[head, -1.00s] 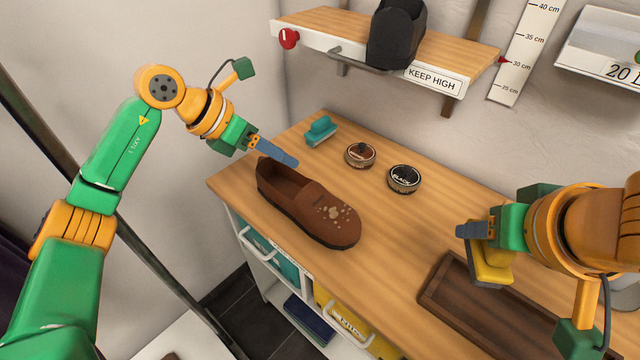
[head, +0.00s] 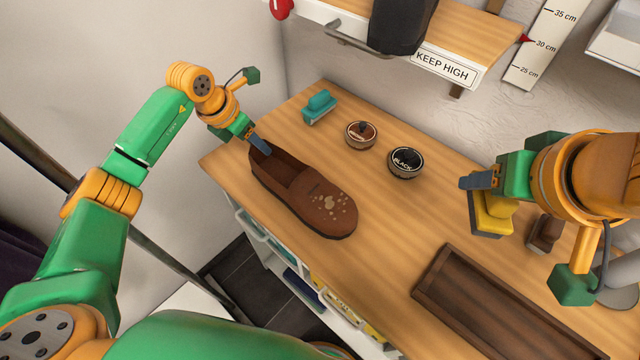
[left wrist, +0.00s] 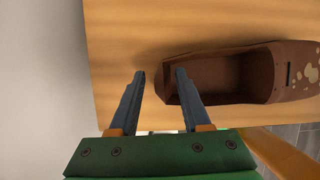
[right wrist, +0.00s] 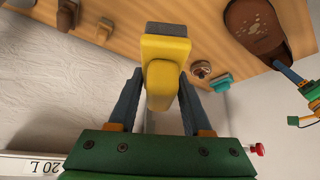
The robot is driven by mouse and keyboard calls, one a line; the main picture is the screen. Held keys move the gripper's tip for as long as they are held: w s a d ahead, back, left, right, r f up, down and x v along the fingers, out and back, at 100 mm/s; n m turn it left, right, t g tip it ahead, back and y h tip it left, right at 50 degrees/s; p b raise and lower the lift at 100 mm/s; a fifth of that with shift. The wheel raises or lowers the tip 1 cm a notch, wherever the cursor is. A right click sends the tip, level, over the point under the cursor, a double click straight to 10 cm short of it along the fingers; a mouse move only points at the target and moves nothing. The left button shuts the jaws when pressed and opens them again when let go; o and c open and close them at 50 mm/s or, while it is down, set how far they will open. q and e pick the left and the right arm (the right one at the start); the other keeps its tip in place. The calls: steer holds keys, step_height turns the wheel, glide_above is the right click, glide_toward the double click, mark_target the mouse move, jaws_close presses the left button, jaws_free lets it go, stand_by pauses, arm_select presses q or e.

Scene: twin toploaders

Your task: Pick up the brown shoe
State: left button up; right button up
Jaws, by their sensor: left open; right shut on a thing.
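The brown shoe (head: 300,195) lies on the wooden tabletop with its opening up and pale spots on its toe. In the left wrist view the shoe (left wrist: 235,78) sits to the right, its heel at the gripper. My left gripper (head: 258,145) is open at the heel end. In the left wrist view the left gripper (left wrist: 160,75) has one finger over the heel rim and the other outside the shoe; whether they touch it is unclear. My right gripper (right wrist: 158,90) is shut on a yellow brush (right wrist: 165,60), held above the tabletop; the brush also shows in the head view (head: 492,215).
A teal brush (head: 319,107), a brown tin (head: 360,134) and a black tin (head: 405,162) stand behind the shoe. A dark wooden tray (head: 440,290) lies front right, with a small brown brush (head: 545,232) behind it.

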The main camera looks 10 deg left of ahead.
arm_select(q)
steer(key=shift+s, duration=0.1)
jaws_close()
stand_by(1.3)
